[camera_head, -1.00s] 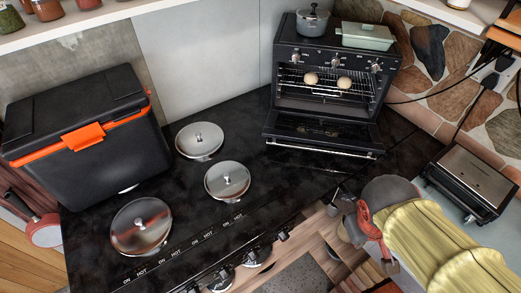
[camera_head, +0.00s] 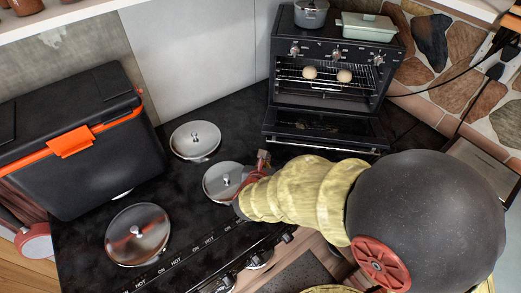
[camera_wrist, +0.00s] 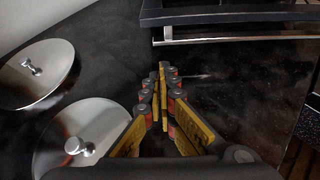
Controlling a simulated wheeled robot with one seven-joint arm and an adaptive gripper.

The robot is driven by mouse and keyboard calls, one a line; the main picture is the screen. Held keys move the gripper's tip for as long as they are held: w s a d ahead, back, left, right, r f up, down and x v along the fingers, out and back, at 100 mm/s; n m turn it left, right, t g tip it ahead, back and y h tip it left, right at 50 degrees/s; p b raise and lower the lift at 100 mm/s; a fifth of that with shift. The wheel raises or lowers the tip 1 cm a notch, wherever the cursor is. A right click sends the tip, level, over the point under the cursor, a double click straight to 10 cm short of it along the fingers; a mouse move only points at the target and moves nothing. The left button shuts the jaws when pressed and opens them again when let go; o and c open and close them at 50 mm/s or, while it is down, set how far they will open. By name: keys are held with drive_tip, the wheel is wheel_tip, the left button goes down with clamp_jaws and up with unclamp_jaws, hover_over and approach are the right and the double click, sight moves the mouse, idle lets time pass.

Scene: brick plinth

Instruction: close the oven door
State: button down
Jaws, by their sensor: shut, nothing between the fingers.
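The small black oven (camera_head: 335,62) stands at the back of the dark counter. Its door (camera_head: 322,126) is folded down open, with a metal handle bar along the front edge. Two round pale items (camera_head: 327,75) lie on the rack inside. My gripper (camera_head: 263,158) is over the counter, in front and left of the door, beside a lidded burner. In the wrist view my gripper (camera_wrist: 163,68) is shut and empty. Its fingertips point toward the door handle (camera_wrist: 235,39), which lies ahead, apart from them. The door's edge (camera_wrist: 230,14) shows above the handle.
Round metal lids (camera_head: 196,140) cover the stove burners on the left. A black cooler with an orange latch (camera_head: 72,140) stands at the far left. A grey pot (camera_head: 311,14) and a pale green dish (camera_head: 367,27) sit on the oven. Stove knobs line the front edge.

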drive_tip(key=shift+w+d+f, duration=0.1)
drive_tip(key=shift+w+f, duration=0.15)
drive_tip(key=shift+f, duration=0.05)
drive_tip(key=b+x, duration=0.2)
drive_tip(key=x, duration=0.7)
drive_tip(key=shift+w+b, duration=0.15)
drive_tip(key=shift+b, duration=0.25)
drive_tip(key=shift+r, duration=0.1)
